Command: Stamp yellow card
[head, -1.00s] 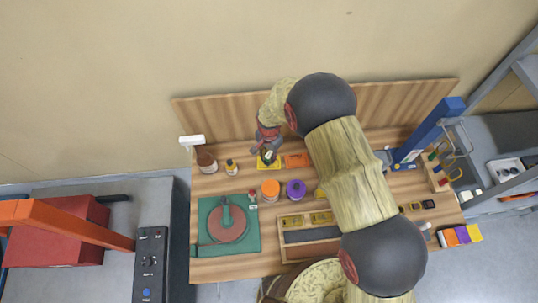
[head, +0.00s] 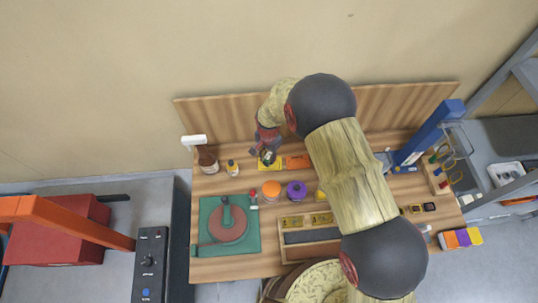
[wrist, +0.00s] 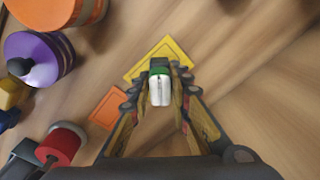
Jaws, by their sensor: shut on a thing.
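The yellow card (head: 276,168) lies flat on the wooden bench. In the wrist view the yellow card (wrist: 142,72) shows behind my fingertips. My gripper (head: 267,156) is over it, partly covering it. In the wrist view my gripper (wrist: 159,82) is shut on a small stamp-like piece (wrist: 160,92) with a white body and a green band. Its lower end is hidden, so I cannot tell whether it touches the card.
An orange-lidded jar (head: 271,189), a purple jar (head: 296,191) and a red-topped piece (head: 253,194) stand nearer the front. Two bottles are at left; a green mat (head: 207,212) is at front left.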

